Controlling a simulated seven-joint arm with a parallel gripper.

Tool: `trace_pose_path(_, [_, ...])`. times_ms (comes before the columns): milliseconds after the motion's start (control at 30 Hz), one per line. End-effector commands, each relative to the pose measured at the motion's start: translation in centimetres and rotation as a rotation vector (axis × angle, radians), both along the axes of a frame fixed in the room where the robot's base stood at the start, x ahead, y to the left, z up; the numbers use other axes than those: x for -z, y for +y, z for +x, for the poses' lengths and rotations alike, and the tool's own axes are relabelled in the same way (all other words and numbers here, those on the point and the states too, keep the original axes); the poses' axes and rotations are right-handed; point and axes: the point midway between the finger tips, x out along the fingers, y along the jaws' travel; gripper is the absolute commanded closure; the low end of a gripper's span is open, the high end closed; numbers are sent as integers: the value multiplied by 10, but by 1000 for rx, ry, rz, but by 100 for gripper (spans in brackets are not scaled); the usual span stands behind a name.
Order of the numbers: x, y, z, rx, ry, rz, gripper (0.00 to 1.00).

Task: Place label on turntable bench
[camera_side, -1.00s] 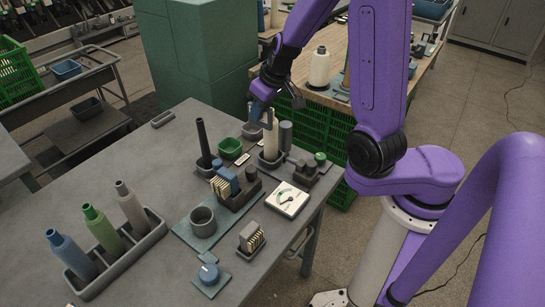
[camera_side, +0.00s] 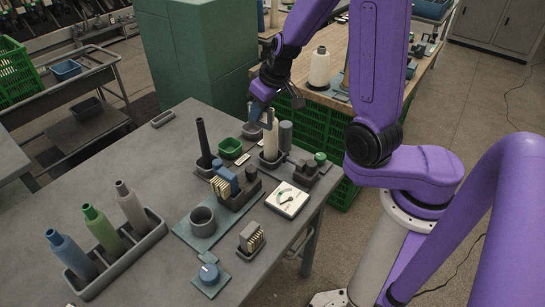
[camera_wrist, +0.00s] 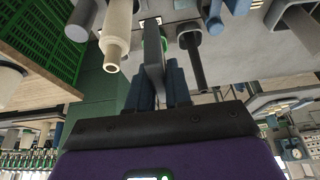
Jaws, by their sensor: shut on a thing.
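My gripper (camera_side: 262,108) is above the far right part of the grey bench (camera_side: 160,160), beside an upright cream cone. In the wrist view its two blue fingers (camera_wrist: 158,68) are closed on a thin grey flat piece (camera_wrist: 153,42), which points away from the wrist. I cannot tell whether this piece is the label. A small white tag (camera_side: 242,159) lies on the bench near the green bowl (camera_side: 230,148). A white tag with dark marks (camera_wrist: 150,22) also shows past the held piece. No separate turntable can be made out with certainty.
The cream cone (camera_wrist: 117,35) stands close left of the fingers in the wrist view, and a dark tube (camera_wrist: 192,60) is close right.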

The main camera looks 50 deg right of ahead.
Motion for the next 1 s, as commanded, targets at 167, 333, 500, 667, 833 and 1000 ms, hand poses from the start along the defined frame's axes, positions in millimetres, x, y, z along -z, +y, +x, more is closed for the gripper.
trace_pose_path(167, [0,1,1,0,-1,-1,100])
trace_pose_path(333, [0,0,0,-1,0,0,100])
trace_pose_path(500, [-6,0,1,-2,-4,0,100])
trace_pose_path(667, [-27,-1,1,-3,-8,-4,100])
trace_pose_path(833, [-55,-1,1,-1,-7,-4,100])
trace_pose_path(1000, [-55,-15,29,28,2,5,100])
